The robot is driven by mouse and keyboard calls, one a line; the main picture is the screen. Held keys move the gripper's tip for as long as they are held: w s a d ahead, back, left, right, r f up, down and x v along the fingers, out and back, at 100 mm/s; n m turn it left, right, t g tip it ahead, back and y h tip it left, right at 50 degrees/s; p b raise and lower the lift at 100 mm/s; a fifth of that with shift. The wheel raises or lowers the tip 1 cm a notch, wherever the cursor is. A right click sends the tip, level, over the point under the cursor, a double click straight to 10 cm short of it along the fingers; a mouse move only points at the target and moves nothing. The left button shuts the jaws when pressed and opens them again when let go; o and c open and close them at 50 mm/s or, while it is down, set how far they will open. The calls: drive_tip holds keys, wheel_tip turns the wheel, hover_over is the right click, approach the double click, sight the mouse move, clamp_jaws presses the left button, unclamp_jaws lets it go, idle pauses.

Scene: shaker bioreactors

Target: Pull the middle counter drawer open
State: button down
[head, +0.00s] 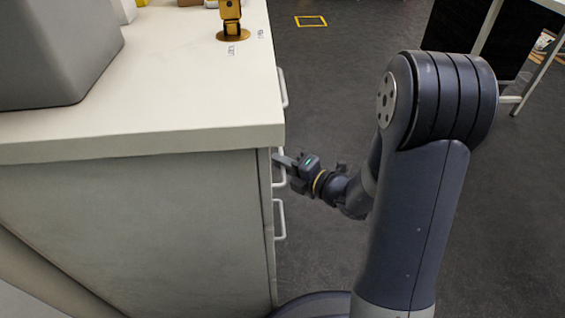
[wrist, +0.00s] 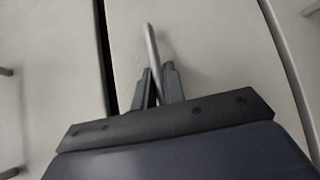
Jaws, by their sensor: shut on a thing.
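The counter's right side carries drawers with pale bar handles, seen edge-on in the head view. My gripper (head: 280,160) is at the middle handle (head: 279,183), just below the counter top's edge. In the wrist view my gripper (wrist: 160,82) has its two dark fingers closed around the pale bar handle (wrist: 151,46), one on each side. The handle stands out from a plain light drawer front (wrist: 215,60). A dark gap runs along the left edge of this front. In the head view the drawer front is too edge-on to tell whether it sticks out.
Another handle (head: 283,88) is farther along the counter side, and a lower one (head: 280,219) is below. The counter top (head: 190,85) holds a grey box (head: 60,50) and a yellow device (head: 231,18). Dark floor (head: 325,85) right of the counter is mostly clear.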

drive_tip(key=shift+d, duration=0.1)
drive_tip(key=d+p, duration=1.2)
drive_tip(key=d, duration=1.6)
drive_tip(key=shift+d, duration=0.3)
drive_tip(key=c, duration=1.5)
unclamp_jaws()
drive_tip(key=p+v, duration=0.2)
drive_tip(key=v, duration=0.8)
drive_tip(key=shift+s+d, duration=0.25)
drive_tip(key=shift+s, duration=0.05)
drive_tip(key=shift+w, duration=0.1)
drive_tip(key=b+x, duration=0.2)
drive_tip(key=x, duration=0.9)
